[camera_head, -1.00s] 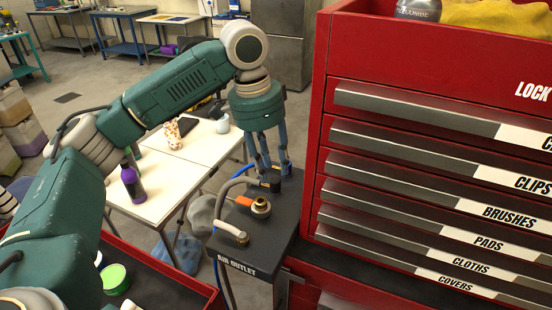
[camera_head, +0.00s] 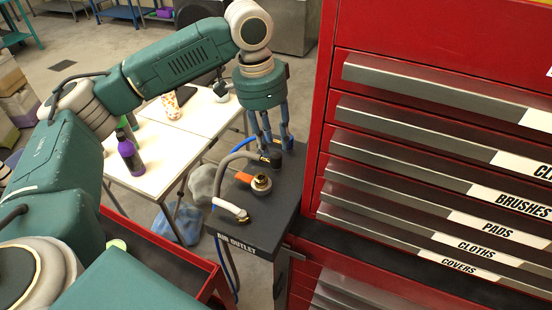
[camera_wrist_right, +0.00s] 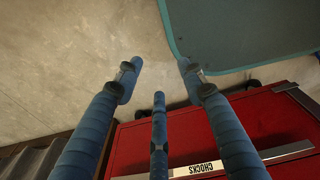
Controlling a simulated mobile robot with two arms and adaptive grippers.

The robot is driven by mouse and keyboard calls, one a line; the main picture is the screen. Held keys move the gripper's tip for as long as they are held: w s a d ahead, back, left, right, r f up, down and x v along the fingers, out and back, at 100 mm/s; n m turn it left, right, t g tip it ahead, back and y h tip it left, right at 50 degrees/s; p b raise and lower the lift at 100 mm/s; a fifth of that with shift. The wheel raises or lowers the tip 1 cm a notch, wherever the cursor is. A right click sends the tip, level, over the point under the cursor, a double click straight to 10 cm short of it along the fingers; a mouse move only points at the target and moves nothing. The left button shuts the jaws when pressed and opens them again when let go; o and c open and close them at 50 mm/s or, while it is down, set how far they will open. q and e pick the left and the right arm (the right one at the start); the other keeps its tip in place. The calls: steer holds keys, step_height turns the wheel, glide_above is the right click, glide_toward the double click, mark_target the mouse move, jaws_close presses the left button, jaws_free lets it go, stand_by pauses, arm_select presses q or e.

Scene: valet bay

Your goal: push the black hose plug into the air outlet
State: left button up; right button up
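My left gripper (camera_head: 277,142) points down over the back of the dark air outlet stand (camera_head: 285,205). The black hose plug (camera_head: 274,162) is at its fingertips, with a grey hose arching into it from the left. The fingers partly hide the plug, and I cannot tell whether they grip it. A brass fitting with an orange part (camera_head: 261,183) stands on the stand just in front of the plug, apart from it. A white hose end (camera_head: 242,215) is nearer the front edge, by the AIR OUTLET label. My right gripper (camera_wrist_right: 158,85) is open and empty in the right wrist view.
A tall red drawer cabinet (camera_head: 328,90) stands close to the right of the stand. A white table (camera_head: 160,170) with a purple bottle (camera_head: 130,155) is to the left. In the right wrist view, a red cabinet (camera_wrist_right: 250,120) labelled CHOCKS lies below the fingers.

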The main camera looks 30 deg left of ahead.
mark_target(275, 154)
arm_select(q)
steer(key=shift+f, duration=0.25)
steer(key=shift+d, duration=0.1)
steer(key=shift+f, duration=0.5)
steer(key=f, duration=0.1)
steer(key=f+p, duration=0.1)
steer(key=f, duration=0.1)
steer(key=shift+w+d+f, duration=0.2)
steer(key=shift+d+f, duration=0.05)
steer(key=shift+f, duration=0.4)
arm_select(e)
steer(key=shift+s+a+r, duration=0.15)
steer(key=shift+s+r, duration=0.4)
steer(key=shift+r, duration=0.2)
arm_select(q)
steer(key=c, duration=0.8)
arm_select(e)
steer(key=shift+w, duration=0.15)
